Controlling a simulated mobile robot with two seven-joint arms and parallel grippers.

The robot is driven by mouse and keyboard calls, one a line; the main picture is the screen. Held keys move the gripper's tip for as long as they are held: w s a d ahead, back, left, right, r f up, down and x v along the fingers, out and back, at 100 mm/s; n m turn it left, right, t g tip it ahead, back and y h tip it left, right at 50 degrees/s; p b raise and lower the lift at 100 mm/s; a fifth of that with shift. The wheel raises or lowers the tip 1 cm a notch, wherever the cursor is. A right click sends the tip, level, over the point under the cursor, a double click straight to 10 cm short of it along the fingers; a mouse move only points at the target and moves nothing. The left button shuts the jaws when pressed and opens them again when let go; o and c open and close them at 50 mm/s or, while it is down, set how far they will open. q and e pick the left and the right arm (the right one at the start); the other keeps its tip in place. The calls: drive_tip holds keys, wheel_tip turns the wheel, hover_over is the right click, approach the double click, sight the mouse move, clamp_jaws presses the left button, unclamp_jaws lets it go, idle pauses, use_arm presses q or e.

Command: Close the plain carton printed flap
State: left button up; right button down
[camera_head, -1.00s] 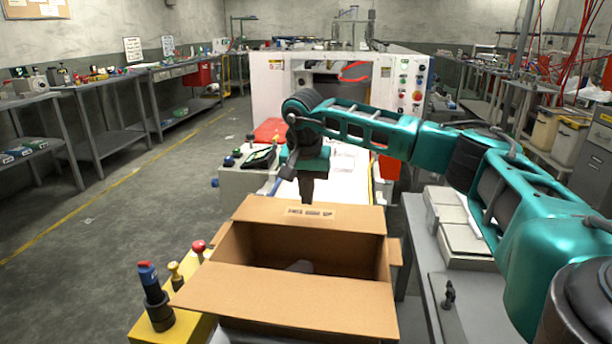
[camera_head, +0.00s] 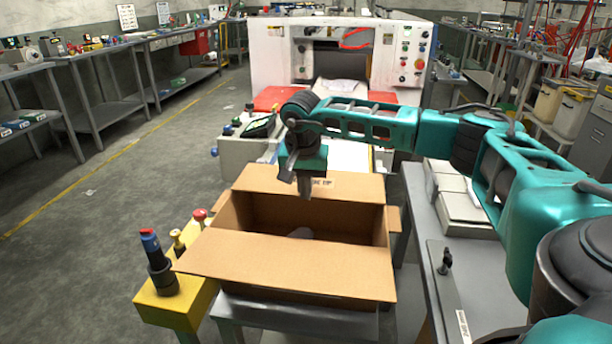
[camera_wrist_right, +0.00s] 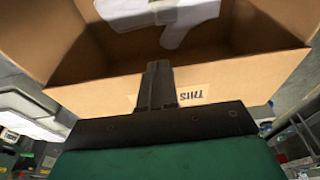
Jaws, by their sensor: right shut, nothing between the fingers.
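An open brown carton (camera_head: 230,218) sits on a grey stand in front of me. Its far flap (camera_head: 350,184) carries dark print and leans outward, open; in the right wrist view the printed flap (camera_wrist_right: 230,90) shows the word "THIS". The near flap (camera_head: 290,265) is plain and folded out towards me. Small side flaps also stand open. My right gripper (camera_head: 304,190) is shut and empty, pointing down at the printed flap and hiding part of its print. In the wrist view its fingertips (camera_wrist_right: 157,68) overlap the flap's panel; contact cannot be told. A white glove-like item (camera_wrist_right: 185,20) lies inside the carton.
A yellow block with knobs (camera_head: 180,300) stands left of the carton. A grey bench (camera_head: 425,215) with pale boxes (camera_head: 460,205) is at the right. A white machine (camera_head: 280,60) stands behind. The floor at the left is clear.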

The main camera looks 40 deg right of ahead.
use_arm(q)
drive_tip(key=shift+s+a+r+p, duration=0.15)
drive_tip(key=shift+s+a+p, duration=0.2)
drive_tip(key=shift+p, duration=0.5)
use_arm(e)
wheel_tip(320, 180, up, 12)
drive_tip(key=s+a, duration=0.1)
drive_tip(key=a, duration=0.1)
drive_tip(key=shift+s+r, duration=0.2)
drive_tip(key=shift+s, duration=0.2)
drive_tip(key=shift+a, duration=0.1)
